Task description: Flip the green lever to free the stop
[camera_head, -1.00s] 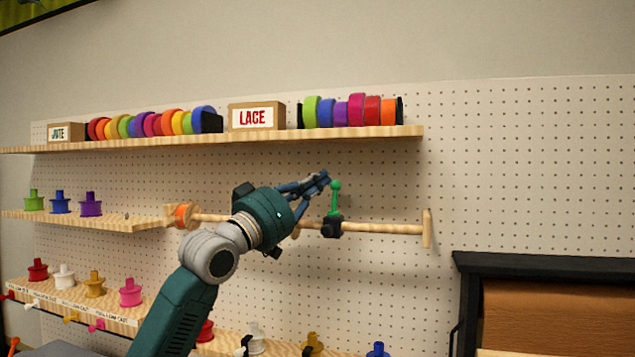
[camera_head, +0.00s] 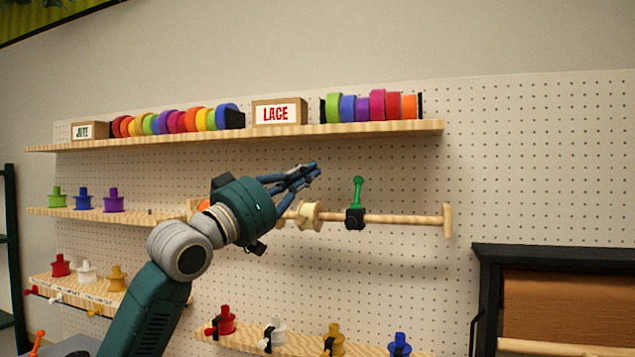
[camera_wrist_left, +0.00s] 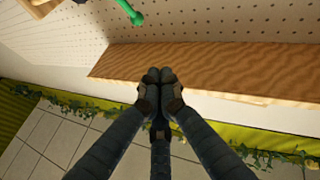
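The green lever (camera_head: 358,192) stands upright on the black stop (camera_head: 355,219), which sits around a wooden rod (camera_head: 400,219). Part of the lever also shows at the top of the left wrist view (camera_wrist_left: 131,12). My left gripper (camera_head: 314,169) is left of the lever, apart from it, near the height of its knob. In the left wrist view its fingertips (camera_wrist_left: 160,76) are together with nothing visible between them. My right gripper is not in view.
A wooden shelf (camera_head: 350,129) with ribbon rolls and a LACE box (camera_head: 278,112) runs above. The rod ends at a wooden end piece (camera_head: 448,220). A black-framed rack (camera_head: 487,290) stands lower right.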

